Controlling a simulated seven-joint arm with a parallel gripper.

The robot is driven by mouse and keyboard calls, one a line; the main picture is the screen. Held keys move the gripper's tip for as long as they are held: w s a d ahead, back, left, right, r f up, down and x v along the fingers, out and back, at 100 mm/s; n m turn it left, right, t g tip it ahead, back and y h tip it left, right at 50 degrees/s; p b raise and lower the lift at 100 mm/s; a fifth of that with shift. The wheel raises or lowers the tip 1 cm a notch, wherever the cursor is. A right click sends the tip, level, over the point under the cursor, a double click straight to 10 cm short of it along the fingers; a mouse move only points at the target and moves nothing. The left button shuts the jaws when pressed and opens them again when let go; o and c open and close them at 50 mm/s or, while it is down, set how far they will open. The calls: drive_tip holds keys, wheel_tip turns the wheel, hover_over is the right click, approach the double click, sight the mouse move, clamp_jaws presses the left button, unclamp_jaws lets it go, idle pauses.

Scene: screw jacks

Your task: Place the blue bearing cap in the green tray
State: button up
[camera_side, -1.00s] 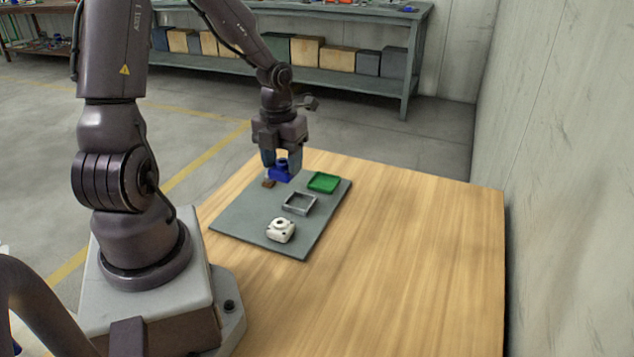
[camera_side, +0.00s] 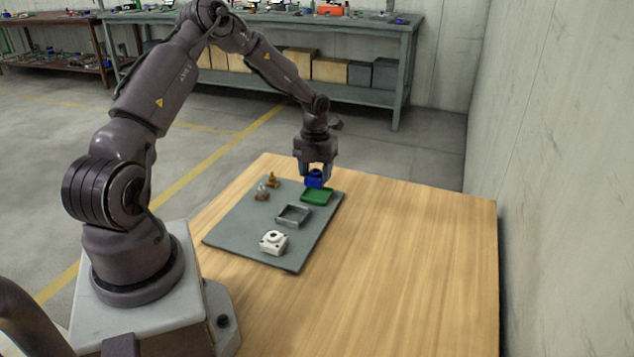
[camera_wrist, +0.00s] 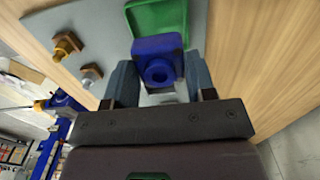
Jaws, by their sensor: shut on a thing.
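The blue bearing cap (camera_side: 314,179) is held between the fingers of my gripper (camera_side: 315,172), which is shut on it. In the wrist view the cap (camera_wrist: 158,66) shows its round hole, with a finger of my gripper (camera_wrist: 157,85) on either side. The green tray (camera_side: 317,197) lies on the grey mat just below and in front of the cap in the side view. In the wrist view the tray (camera_wrist: 158,14) shows beyond the cap, partly hidden by it. The cap appears above the tray's back edge; the exact height is hard to tell.
A grey tray (camera_side: 293,216) and a white bearing block (camera_side: 273,242) stand nearer on the grey mat (camera_side: 240,232). A brass-coloured screw piece (camera_side: 272,180) and a silver one (camera_side: 262,192) stand at the mat's left. The wooden table is clear to the right.

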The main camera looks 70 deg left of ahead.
sight(317, 182)
drive_tip(key=shift+w+a+f, duration=0.2)
drive_tip(key=shift+w+f, duration=0.1)
drive_tip(key=shift+f, duration=1.6)
drive_tip(key=shift+f, duration=0.2)
drive_tip(key=o, duration=1.2)
drive_tip(key=shift+c, duration=0.2)
drive_tip(key=shift+r, duration=0.1)
